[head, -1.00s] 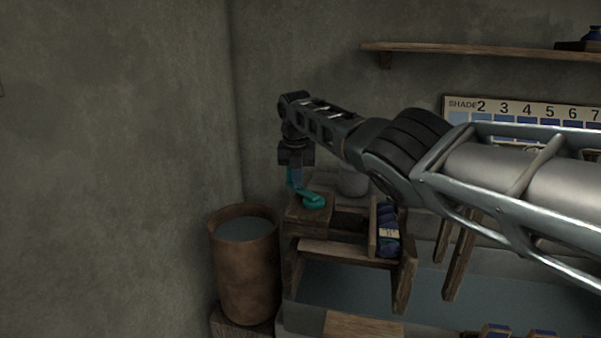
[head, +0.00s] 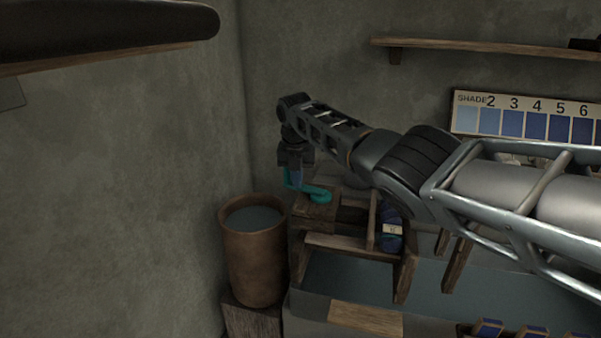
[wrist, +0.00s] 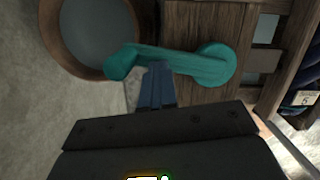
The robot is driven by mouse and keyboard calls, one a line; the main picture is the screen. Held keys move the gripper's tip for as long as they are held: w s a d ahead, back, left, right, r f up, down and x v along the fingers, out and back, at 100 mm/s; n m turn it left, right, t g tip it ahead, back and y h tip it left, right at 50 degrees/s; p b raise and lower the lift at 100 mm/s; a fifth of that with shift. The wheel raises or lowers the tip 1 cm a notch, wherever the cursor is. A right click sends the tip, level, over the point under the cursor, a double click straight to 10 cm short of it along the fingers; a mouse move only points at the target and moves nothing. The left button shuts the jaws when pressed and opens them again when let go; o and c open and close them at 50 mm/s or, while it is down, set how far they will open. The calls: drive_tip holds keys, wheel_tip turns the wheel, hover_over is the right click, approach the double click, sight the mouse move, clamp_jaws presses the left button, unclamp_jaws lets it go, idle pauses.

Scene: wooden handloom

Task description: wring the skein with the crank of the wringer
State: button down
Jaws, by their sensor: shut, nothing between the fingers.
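The wringer's teal crank (head: 318,195) sits on a wooden block (head: 316,212) of the frame. In the wrist view the crank (wrist: 178,60) has its round hub at right and its knob at left. My gripper (head: 294,180) hangs pointing down at the crank. In the wrist view its fingers (wrist: 157,74) are together and empty, beside the crank's arm between knob and hub; whether they touch it I cannot tell. A dark blue skein (head: 391,226) with a pale tag is right of the block, and its edge shows in the wrist view (wrist: 302,82).
A brown vat (head: 255,262) of dark liquid stands left of the frame, close to the wall. A shade card (head: 525,115) hangs under a shelf (head: 490,46) at the back. A trough (head: 345,283) lies below the frame. A dark beam (head: 110,40) crosses the upper left.

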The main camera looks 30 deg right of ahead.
drive_tip(key=s+a+p, duration=0.1)
drive_tip(key=p, duration=0.2)
drive_tip(key=s+a+p, duration=0.1)
drive_tip(key=a+p, duration=0.1)
drive_tip(key=p, duration=0.2)
drive_tip(key=shift+s+a+f, duration=0.15)
drive_tip(key=shift+s+a, duration=0.1)
drive_tip(key=shift+s, duration=0.15)
drive_tip(key=shift+p, duration=0.3)
drive_tip(key=s+a+p, duration=0.1)
drive_tip(key=p, duration=0.2)
drive_tip(key=shift+s+p, duration=0.35)
drive_tip(key=shift+s, duration=0.05)
drive_tip(key=shift+s, duration=0.1)
